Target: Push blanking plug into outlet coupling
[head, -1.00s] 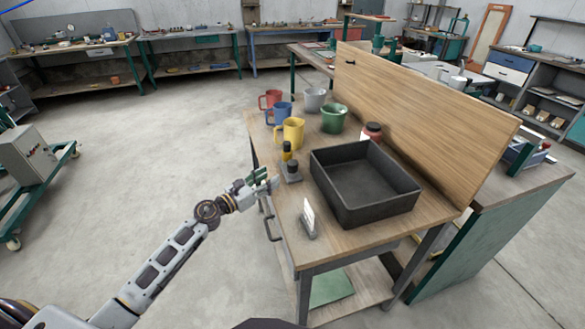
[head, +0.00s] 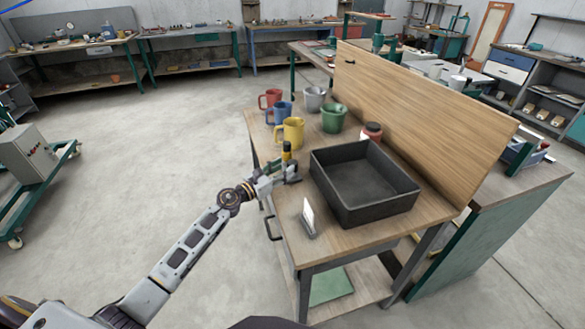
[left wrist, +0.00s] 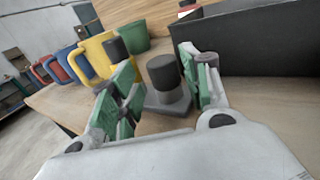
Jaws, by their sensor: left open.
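A dark cylinder on a flat grey base (left wrist: 163,75) stands upright on the bench, between the fingers of my left gripper in the left wrist view. My left gripper (head: 282,170) is open, with a green-padded finger on either side of the cylinder; I cannot tell whether they touch it. A yellow post with a black top (head: 286,151) stands just behind; in the left wrist view its black top (left wrist: 115,48) shows beyond the left finger. I cannot tell which of these is the blanking plug and which the outlet coupling. My right gripper is out of view.
Behind stand a yellow mug (head: 291,131), a blue mug (head: 281,113), a red mug (head: 269,99), a grey mug (head: 314,98) and a green mug (head: 334,118). A black tray (head: 379,213) lies to the right.

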